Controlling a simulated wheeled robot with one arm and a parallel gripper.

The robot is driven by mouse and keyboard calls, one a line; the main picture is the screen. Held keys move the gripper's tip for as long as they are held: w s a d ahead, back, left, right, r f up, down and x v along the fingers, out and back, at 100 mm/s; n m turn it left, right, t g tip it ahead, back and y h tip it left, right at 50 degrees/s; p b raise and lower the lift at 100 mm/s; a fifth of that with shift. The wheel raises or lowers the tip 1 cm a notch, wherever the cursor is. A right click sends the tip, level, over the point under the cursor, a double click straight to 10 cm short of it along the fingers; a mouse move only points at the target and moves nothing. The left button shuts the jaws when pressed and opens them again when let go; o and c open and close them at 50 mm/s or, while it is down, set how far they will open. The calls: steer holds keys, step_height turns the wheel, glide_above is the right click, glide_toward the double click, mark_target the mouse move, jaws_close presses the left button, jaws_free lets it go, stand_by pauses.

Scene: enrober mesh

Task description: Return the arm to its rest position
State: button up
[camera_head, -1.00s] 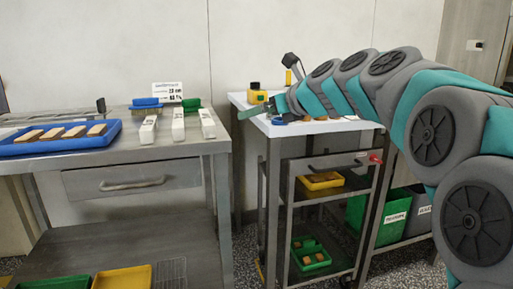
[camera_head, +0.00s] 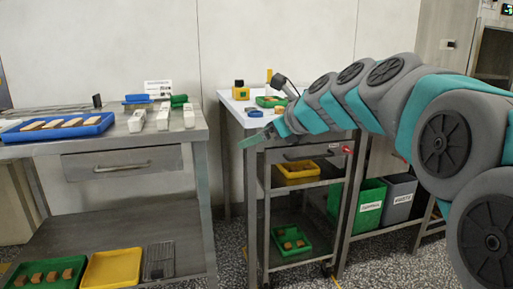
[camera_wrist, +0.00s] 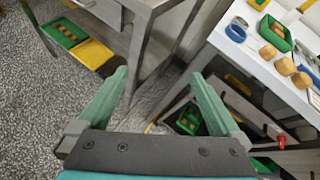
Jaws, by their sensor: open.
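My arm (camera_head: 350,95) reaches from the right edge toward the middle in the head view. My gripper (camera_head: 250,139) is at its end, in front of the near edge of the white-topped table. In the wrist view my gripper (camera_wrist: 160,92) shows two green fingers spread wide apart. Nothing is between them but floor and table legs farther off. The gripper is open and empty.
The white-topped table (camera_head: 232,112) and a cart with a yellow tray (camera_head: 298,170) stand close to my gripper. A steel bench (camera_head: 120,140) with a blue tray (camera_head: 95,129) is at left. Green (camera_head: 368,205) and grey bins (camera_head: 398,200) stand beneath my arm.

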steer(key=s+d+f+n+g+h, duration=0.25)
steer(key=s+f+n, duration=0.35)
steer(key=s+f, duration=0.3)
steer(key=s+d+f+n+g+h, duration=0.1)
steer(key=s+f+n+g, duration=0.2)
steer(key=s+f+n, duration=0.55)
steer(key=s+d+f+n+g+h, duration=0.1)
steer(key=s+d+f+n+g, duration=0.1)
steer(key=s, duration=0.6)
steer(key=s+d+f+n+g+h, duration=0.1)
steer(key=s+d+f+n+h, duration=0.1)
steer(key=s+d+f+n, duration=0.3)
steer(key=s+d+f+n+g+h, duration=0.1)
steer(key=s+d+f+n+g, duration=0.1)
steer(key=s+f, duration=0.4)
steer(key=s+d+n, duration=0.1)
steer(key=s, duration=0.4)
steer(key=shift+d+f+n+g, duration=0.25)
steer(key=shift+d+n+g, duration=0.05)
steer(key=shift+n+g, duration=0.05)
